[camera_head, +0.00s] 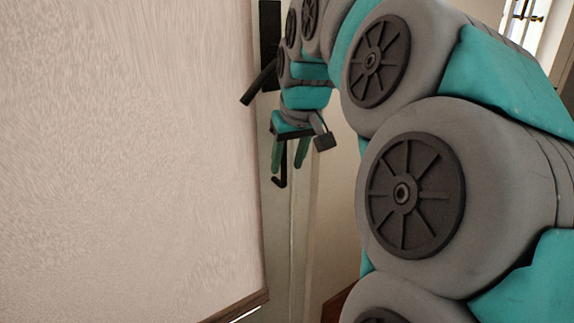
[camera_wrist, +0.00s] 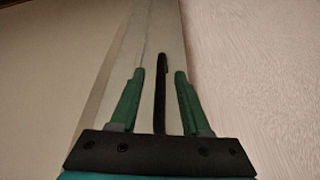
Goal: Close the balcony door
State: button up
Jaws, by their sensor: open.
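A pale upright door edge or frame strip (camera_head: 296,225) stands just right of a large textured panel (camera_head: 130,150); I cannot tell which parts belong to the balcony door. A black plate (camera_head: 269,40) with a black lever handle (camera_head: 258,84) is at the top of the strip. In the wrist view a black bar (camera_wrist: 160,95) lies between the fingers; contact cannot be told.
The textured panel has a brown lower edge (camera_head: 240,305) and fills the left side. My arm covers most of the right side. A bright window or glazed door (camera_head: 525,20) shows at the top right. Little free floor is visible.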

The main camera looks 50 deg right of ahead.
jog(key=v, duration=0.6)
dwell(0.4)
jog(key=a+f+n+g+y+p, duration=0.1)
jog(key=a+f+n, duration=0.1)
jog(key=a+f, duration=0.45)
jog(key=a+f+n+g+y, duration=0.1)
jog(key=a+f, duration=0.3)
jog(key=a, duration=0.5)
jog(key=s+a+f+n+g+p, duration=0.1)
jog(key=s+a+f+g, duration=0.3)
jog(key=s+a+f, duration=0.7)
notch_tip(320, 180, down, 3)
jog(key=shift+s+a+r+n, duration=0.1)
jog(key=shift+s+a+n, duration=0.2)
jog(key=shift+s+n, duration=0.25)
jog(key=shift+w, duration=0.1)
